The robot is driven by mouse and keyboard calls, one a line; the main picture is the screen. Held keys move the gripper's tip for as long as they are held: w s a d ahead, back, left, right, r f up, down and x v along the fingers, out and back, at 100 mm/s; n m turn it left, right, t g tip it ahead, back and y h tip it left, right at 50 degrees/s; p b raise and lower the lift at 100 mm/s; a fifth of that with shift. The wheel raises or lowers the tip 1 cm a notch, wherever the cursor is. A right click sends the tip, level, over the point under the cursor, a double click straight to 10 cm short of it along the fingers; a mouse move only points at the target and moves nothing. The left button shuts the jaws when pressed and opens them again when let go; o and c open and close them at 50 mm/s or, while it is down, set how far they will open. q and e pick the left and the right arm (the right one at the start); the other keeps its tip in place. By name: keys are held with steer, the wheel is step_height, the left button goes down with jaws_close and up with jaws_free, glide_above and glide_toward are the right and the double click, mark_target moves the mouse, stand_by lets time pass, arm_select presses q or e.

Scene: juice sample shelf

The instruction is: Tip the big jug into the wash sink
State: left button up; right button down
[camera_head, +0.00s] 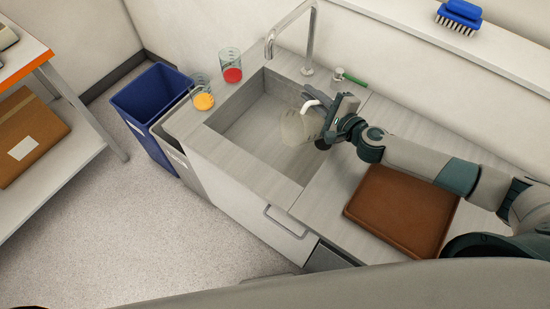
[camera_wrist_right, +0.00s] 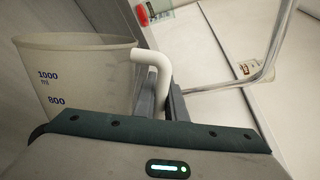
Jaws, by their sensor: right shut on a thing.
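The big jug (camera_head: 297,128) is see-through with a white handle (camera_head: 311,104). My right gripper (camera_head: 334,108) is shut on the handle and holds the jug over the right part of the wash sink (camera_head: 240,133). In the right wrist view the jug (camera_wrist_right: 78,85) shows 1000 ml and 800 marks, with the white handle (camera_wrist_right: 152,72) at the right gripper's fingers (camera_wrist_right: 168,105). I cannot tell how far the jug is tilted or what is in it. My left gripper is not in view.
A metal tap (camera_head: 311,40) arches over the sink's back edge. A beaker with orange juice (camera_head: 203,99) and one with red juice (camera_head: 232,72) stand on the counter by the sink. A blue bin (camera_head: 150,95), brown board (camera_head: 403,208) and green-handled item (camera_head: 352,79) are nearby.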

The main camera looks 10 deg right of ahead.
stand_by(0.5)
